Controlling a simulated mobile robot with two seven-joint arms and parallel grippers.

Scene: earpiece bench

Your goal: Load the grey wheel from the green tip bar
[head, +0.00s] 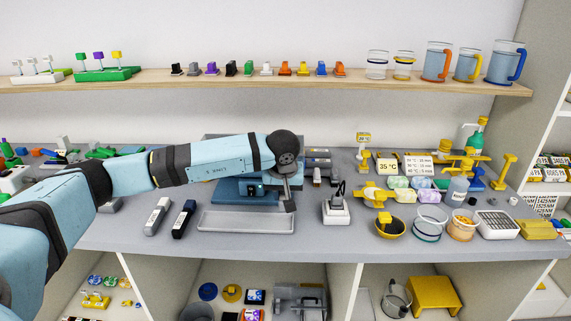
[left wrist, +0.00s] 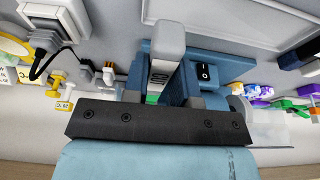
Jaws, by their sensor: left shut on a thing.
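My left gripper (head: 289,200) points down over the bench, beside a blue machine (head: 246,190) and at the right end of a shallow grey tray (head: 230,220). In the left wrist view a grey bar-like piece (left wrist: 168,45) with dark markings rises from the gripper, in front of the blue machine with its black switch (left wrist: 205,72). A bit of green shows low between the gripper parts. A green block with coloured tips (head: 103,75) stands on the shelf. I cannot pick out the grey wheel.
A black bar (head: 184,219) and a white bar (head: 157,216) lie left of the tray. A white-based stand (head: 336,210) with a black cable is just right of my gripper. Cups, bowls and bottles crowd the right side. Small coloured pieces line the shelf (head: 350,78).

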